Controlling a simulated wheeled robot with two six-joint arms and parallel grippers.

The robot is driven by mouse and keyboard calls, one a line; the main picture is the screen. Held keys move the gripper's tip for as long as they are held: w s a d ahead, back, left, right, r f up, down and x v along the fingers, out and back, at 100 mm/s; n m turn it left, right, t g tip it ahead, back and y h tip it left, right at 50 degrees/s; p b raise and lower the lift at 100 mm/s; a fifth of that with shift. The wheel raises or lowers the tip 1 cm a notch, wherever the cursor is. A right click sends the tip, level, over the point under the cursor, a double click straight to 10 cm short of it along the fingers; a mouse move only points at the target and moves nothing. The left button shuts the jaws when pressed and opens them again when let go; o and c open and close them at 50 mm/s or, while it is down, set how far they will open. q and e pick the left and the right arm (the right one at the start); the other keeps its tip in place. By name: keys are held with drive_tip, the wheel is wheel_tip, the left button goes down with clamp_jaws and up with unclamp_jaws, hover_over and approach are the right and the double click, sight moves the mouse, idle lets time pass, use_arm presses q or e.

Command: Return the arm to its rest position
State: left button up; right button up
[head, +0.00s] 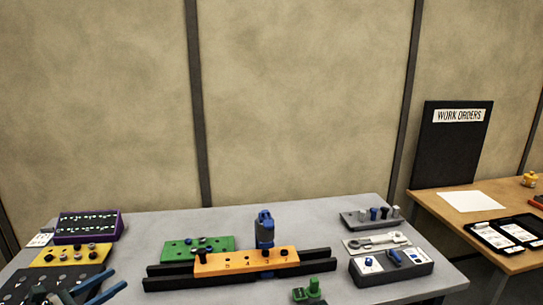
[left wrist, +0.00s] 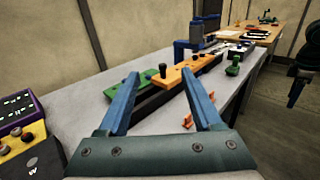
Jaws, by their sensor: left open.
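My left gripper (head: 92,288) is at the lower left of the head view, over the left front of the grey table (head: 330,213). Its two blue fingers also show in the left wrist view (left wrist: 162,90), spread apart with nothing between their tips. Beyond them lie the orange numbered block (head: 246,262) on its black rails and the green board (head: 221,244). The orange block shows in the left wrist view (left wrist: 185,72) too. A dark arm part stands at the right edge of the left wrist view. My right gripper cannot be made out in the head view.
A purple-framed panel (head: 88,227) and a yellow block (head: 72,254) stand near the left gripper. A blue upright tool (head: 265,229) rises behind the orange block. A grey switch box (head: 391,267) sits at right. A wooden table (head: 480,222) stands further right.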

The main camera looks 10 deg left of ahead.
use_arm(q)
drive_tip(key=w+d+f+m+g, duration=0.35)
drive_tip(key=d+f+m, duration=0.2)
drive_tip(key=d, duration=0.25)
drive_tip(key=w+d+f+m+g, duration=0.2)
drive_tip(key=d+f+m+g, duration=0.3)
drive_tip(key=d+f, duration=0.15)
drive_tip(key=s+d+f+m+g+y+b, duration=0.4)
drive_tip(key=d+f+m+y+b, duration=0.1)
drive_tip(key=d+f+m, duration=0.6)
drive_tip(key=s+d+f+m+g+y+b, duration=0.45)
drive_tip(key=d+f+m, duration=0.45)
drive_tip(key=d+m, duration=0.4)
wheel_tip(320, 180, up, 12)
drive_tip(key=t+p, duration=0.1)
drive_tip(key=p, duration=1.1)
drive_tip(key=shift+d+r, duration=0.25)
drive_tip(key=shift+d, duration=0.15)
drive_tip(key=shift+n+y, duration=0.25)
